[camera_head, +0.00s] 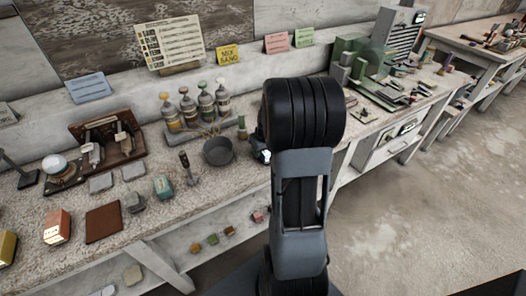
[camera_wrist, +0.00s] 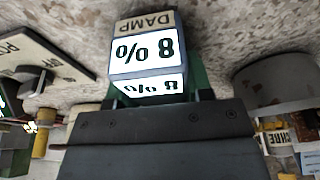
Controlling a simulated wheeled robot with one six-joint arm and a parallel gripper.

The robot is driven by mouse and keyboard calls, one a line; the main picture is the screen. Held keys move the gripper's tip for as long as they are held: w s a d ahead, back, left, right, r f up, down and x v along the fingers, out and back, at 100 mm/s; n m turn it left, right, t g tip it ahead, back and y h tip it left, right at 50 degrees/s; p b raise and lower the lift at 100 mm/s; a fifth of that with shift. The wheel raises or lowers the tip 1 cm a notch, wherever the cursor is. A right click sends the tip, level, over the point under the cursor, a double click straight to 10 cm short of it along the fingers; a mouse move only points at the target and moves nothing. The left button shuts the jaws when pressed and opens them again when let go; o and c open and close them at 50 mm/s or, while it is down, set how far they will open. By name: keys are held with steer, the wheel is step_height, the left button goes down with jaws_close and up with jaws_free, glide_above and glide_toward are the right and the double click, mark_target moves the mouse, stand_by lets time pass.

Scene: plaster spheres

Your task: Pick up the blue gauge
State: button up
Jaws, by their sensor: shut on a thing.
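The blue gauge (camera_wrist: 148,52) is upside down in the wrist view, at the top centre. It has a bluish frame, a lit white face reading 8 % and a tan strip marked DAMP. My gripper (camera_wrist: 158,104) is shut on it; the dark gripper body fills the bottom of the view and hides the gauge's lower part. In the head view my black and grey arm stands in front of the bench and hides my gripper. A small dark and white patch shows at the arm's left edge, too little to identify.
A grey bowl (camera_head: 218,151) stands on the bench left of my arm, with several bottles (camera_head: 205,103) behind it. A wooden-handled tool (camera_head: 188,170) and a teal block (camera_head: 163,187) are further left. A green machine (camera_head: 362,62) stands behind right. Open floor (camera_head: 430,200) lies right.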

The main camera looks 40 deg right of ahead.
steer(key=shift+c, duration=0.9)
steer(key=shift+r, duration=0.15)
steer(key=shift+r, duration=0.3)
step_height(320, 180, up, 2)
steer(key=shift+r, duration=0.1)
steer(key=s+d+r, duration=0.7)
steer(key=s+r, duration=0.3)
steer(key=s, duration=0.2)
steer(key=shift+b, duration=0.3)
